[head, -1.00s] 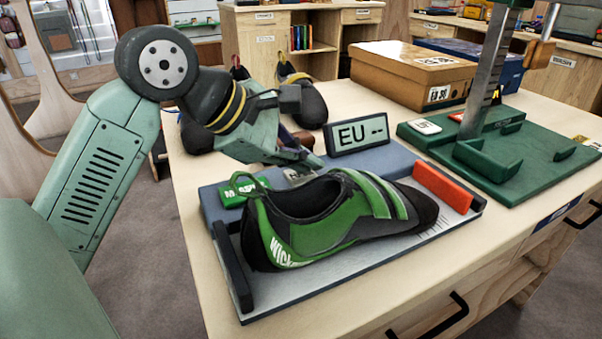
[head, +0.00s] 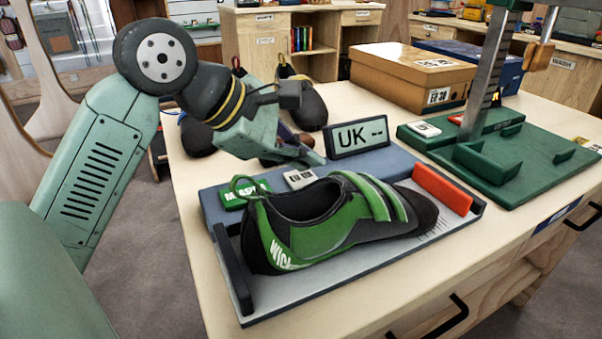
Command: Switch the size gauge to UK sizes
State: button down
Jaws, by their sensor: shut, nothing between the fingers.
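The size gauge (head: 238,311) lies on the table with a green climbing shoe (head: 330,222) on its plate, between a dark heel stop and an orange toe stop (head: 442,188). Its display (head: 357,137) reads "UK --". On the gauge's blue-grey back strip are a green button (head: 243,194) and a light grey button (head: 300,179), its small lettering hard to read. My gripper (head: 318,160) is shut and empty. It hovers just behind and above the grey button, apart from it.
A green press-like stand (head: 520,185) stands to the right of the gauge. A brown shoe box (head: 412,75) is at the back. Dark shoes (head: 303,103) stand behind my gripper. The table's front right edge has drawers with black handles.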

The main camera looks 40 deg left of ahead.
aim_at(303, 179)
notch_tip(303, 179, up, 6)
jog(key=p, duration=0.4)
